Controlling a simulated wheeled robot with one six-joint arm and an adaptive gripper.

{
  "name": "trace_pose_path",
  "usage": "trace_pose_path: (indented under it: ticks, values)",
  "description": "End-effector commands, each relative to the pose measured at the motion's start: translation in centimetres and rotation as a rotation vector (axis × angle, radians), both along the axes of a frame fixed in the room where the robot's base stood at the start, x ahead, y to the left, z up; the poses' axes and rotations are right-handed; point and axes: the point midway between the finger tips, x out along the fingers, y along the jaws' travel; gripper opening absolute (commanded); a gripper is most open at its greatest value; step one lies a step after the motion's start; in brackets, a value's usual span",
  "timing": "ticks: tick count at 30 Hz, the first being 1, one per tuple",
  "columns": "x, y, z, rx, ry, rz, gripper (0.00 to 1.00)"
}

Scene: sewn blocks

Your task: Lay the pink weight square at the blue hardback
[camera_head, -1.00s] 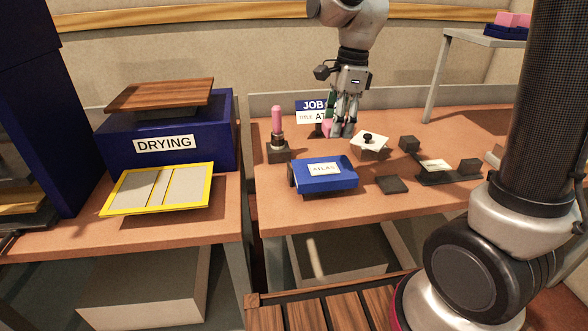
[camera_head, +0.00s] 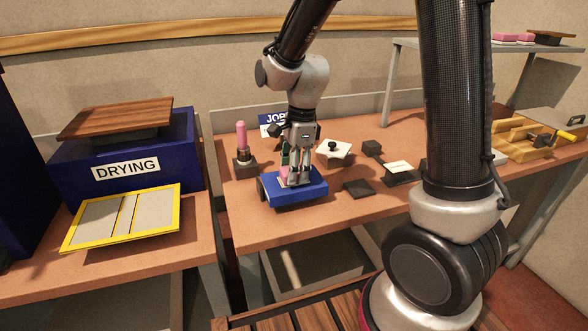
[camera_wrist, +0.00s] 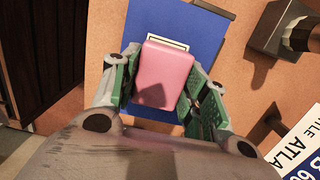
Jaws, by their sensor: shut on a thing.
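The blue hardback (camera_head: 308,191) lies on the right-hand bench, raised at its edge on something dark. The pink weight square (camera_wrist: 165,74) is between the fingers of my gripper (camera_wrist: 163,82) in the wrist view, above the blue cover (camera_wrist: 207,25). It covers most of the hardback's pale label (camera_wrist: 168,40). In the head view, my gripper (camera_head: 294,180) is over the hardback, and a bit of pink shows beside its fingers. My gripper is shut on the pink weight square. Whether the square touches the cover, I cannot tell.
A pink-topped post (camera_head: 241,139) stands left of the hardback. A white plate with a black knob (camera_head: 332,152) and dark blocks lie to the right. A job sign (camera_head: 272,122) stands behind. The DRYING box (camera_head: 126,160) and yellow frame (camera_head: 122,217) are on the left bench.

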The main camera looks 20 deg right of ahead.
Motion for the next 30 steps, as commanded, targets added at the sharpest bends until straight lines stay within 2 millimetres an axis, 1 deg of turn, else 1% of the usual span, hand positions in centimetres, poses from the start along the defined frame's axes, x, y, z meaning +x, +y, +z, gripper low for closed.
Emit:
trace_pose_path:
  ticks: [11, 12, 14, 15, 25, 28, 30]
  values:
    - [0.0, 0.0, -0.3, 0.0, -0.002, 0.0, 0.0]
    - [0.0, 0.0, -0.3, 0.0, -0.001, 0.0, 0.52]
    - [0.0, 0.0, -0.3, 0.0, -0.001, 0.0, 0.62]
    - [0.0, 0.0, -0.3, 0.0, -0.001, 0.0, 0.66]
    - [0.0, 0.0, -0.1, 0.001, -0.002, 0.0, 0.66]
    - [0.1, -0.1, 0.9, 0.002, -0.003, 0.001, 0.66]
    - [0.1, -0.2, 2.1, 0.002, -0.004, 0.001, 0.66]
